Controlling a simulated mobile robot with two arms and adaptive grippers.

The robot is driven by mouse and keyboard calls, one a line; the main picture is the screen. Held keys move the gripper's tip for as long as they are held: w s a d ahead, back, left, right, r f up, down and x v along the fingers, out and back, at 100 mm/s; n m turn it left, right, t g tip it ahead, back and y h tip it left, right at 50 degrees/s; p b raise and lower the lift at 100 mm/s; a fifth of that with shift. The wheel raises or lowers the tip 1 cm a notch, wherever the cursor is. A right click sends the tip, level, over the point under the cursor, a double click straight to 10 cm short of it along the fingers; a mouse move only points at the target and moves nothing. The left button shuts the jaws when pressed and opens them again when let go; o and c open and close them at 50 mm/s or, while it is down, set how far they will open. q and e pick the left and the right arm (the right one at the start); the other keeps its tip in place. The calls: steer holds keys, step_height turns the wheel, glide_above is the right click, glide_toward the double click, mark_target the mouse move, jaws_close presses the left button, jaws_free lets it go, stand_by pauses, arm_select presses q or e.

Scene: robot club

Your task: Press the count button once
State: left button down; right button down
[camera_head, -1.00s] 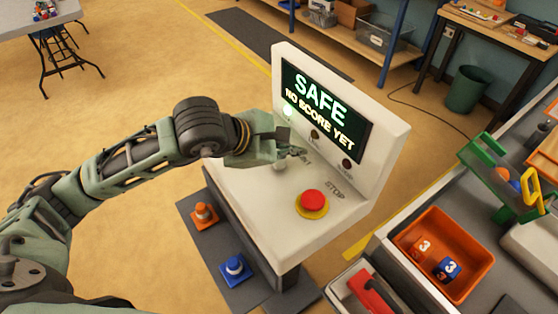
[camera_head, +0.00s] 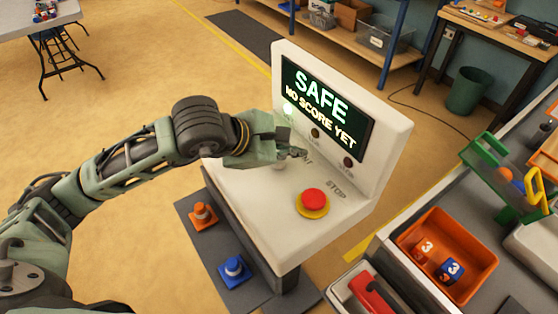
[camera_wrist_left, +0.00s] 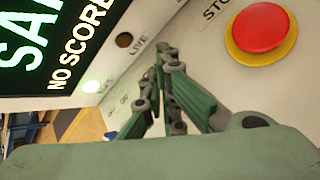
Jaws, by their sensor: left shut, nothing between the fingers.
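The white console (camera_head: 240,195) stands at the centre of the head view. Its upright screen (camera_head: 325,105) reads "SAFE" and "NO SCORE YET". A pale round button (camera_head: 279,165) shows partly under my left gripper, by lettering that ends in "NT". My left gripper (camera_head: 301,153) is shut and empty, just above the panel near this lettering; I cannot tell whether it touches anything. In the left wrist view its closed fingers (camera_wrist_left: 165,60) hide the button. A red STOP button (camera_head: 313,201) on a yellow ring sits to the right; it also shows in the wrist view (camera_wrist_left: 261,30). My right gripper is not in view.
An orange bin (camera_head: 420,280) with numbered cubes is on the bench at right. A green light (camera_head: 289,109) glows below the screen.

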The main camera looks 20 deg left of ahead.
arm_select(q)
steer(key=shift+f+b, duration=0.65)
steer(key=shift+b, duration=0.2)
stand_by(0.6)
steer(key=shift+r, duration=0.1)
steer(key=shift+r+p, duration=0.45)
steer(key=shift+r, duration=0.45)
steer(key=shift+r, duration=0.1)
step_height(320, 180, up, 5)
steer(key=shift+f+p, duration=0.1)
steer(key=shift+p, duration=1.1)
